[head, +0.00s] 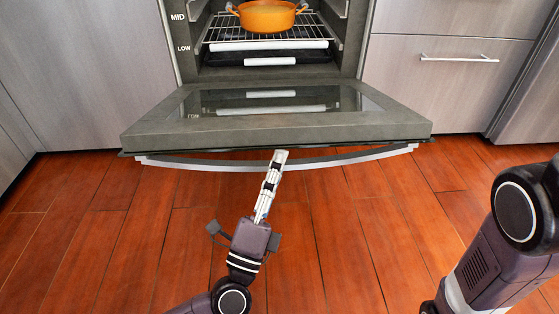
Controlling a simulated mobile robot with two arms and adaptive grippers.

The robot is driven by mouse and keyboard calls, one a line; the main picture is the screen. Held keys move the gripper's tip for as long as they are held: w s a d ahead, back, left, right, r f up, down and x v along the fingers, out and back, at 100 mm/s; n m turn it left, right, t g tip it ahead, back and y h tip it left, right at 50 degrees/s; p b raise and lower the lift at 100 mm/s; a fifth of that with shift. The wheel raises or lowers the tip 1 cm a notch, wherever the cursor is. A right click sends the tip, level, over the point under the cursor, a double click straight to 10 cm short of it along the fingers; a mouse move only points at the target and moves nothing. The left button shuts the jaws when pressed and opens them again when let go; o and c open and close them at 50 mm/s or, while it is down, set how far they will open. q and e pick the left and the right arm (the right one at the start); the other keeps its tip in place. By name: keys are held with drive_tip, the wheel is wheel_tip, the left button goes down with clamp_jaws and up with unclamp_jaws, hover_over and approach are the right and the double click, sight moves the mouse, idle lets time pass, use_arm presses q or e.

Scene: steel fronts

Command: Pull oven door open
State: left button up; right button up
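The oven door (210,132) is swung down and open, lying close to level, with its glass panel facing up. Its curved silver handle (350,160) runs along the door's front edge, on the lower side. My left gripper (279,157) reaches up from below, its fingertips over the middle of the handle, close against the door's edge. The fingers line up in this view, so I cannot see whether they close on the handle. My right arm shows at the right, but its gripper is out of view.
The oven cavity holds an orange pot (267,16) on a wire rack (226,31). A drawer with a bar handle (458,58) is at the right, shut. Cabinet fronts stand on both sides. The wooden floor (350,235) before the door is clear apart from my arms.

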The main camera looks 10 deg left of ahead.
use_arm(q)
wheel_tip(320, 180, down, 7)
drive_tip(key=s+a, duration=0.2)
drive_tip(key=shift+s+r, duration=0.15)
drive_tip(key=shift+s, duration=0.2)
idle(1.0)
